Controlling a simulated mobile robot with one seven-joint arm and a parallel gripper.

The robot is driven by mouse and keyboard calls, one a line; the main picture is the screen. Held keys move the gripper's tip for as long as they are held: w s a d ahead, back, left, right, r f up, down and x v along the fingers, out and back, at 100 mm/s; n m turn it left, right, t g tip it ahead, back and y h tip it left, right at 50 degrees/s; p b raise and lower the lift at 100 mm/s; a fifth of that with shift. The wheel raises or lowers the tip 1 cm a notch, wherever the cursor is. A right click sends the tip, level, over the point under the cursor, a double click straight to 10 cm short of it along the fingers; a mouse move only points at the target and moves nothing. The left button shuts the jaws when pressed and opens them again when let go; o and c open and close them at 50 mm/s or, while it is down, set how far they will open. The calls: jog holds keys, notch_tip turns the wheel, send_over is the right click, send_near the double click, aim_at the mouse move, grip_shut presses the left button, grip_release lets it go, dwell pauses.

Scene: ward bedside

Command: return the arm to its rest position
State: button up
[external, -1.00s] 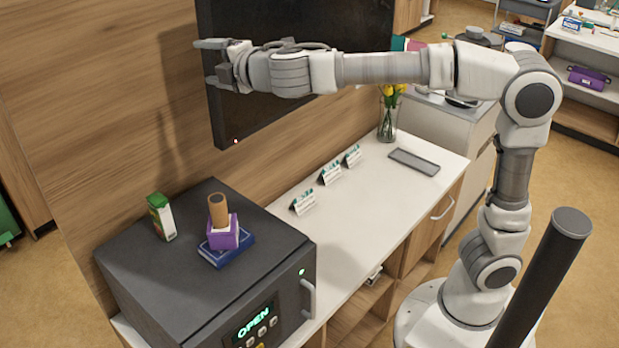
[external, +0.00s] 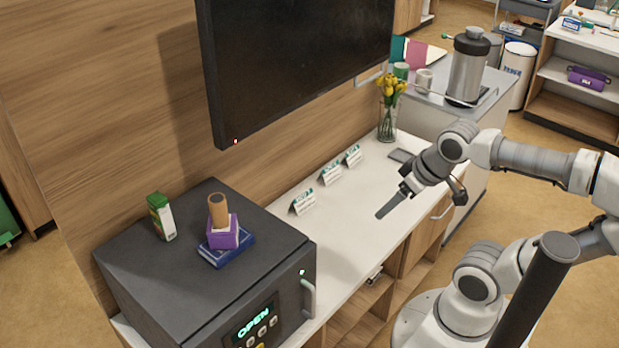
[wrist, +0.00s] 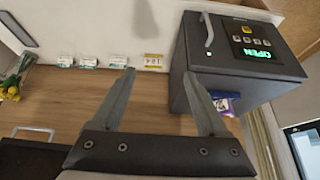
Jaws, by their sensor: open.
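My gripper (external: 390,205) is in front of the white counter (external: 345,215) in the external view, above or beside its front edge, with its fingers pointing down and left. In the wrist view my gripper (wrist: 159,74) shows two fingers spread apart with nothing between them. Part of the base is cut off or hidden by a dark post in front.
Several cards and a flower vase (external: 388,118) line the counter. A screen (external: 290,60) hangs above.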

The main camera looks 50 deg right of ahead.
notch_tip(320, 180, up, 14)
jog(key=p, duration=1.2)
notch_tip(320, 180, down, 4)
jog(key=b, duration=0.4)
jog(key=shift+f, duration=0.15)
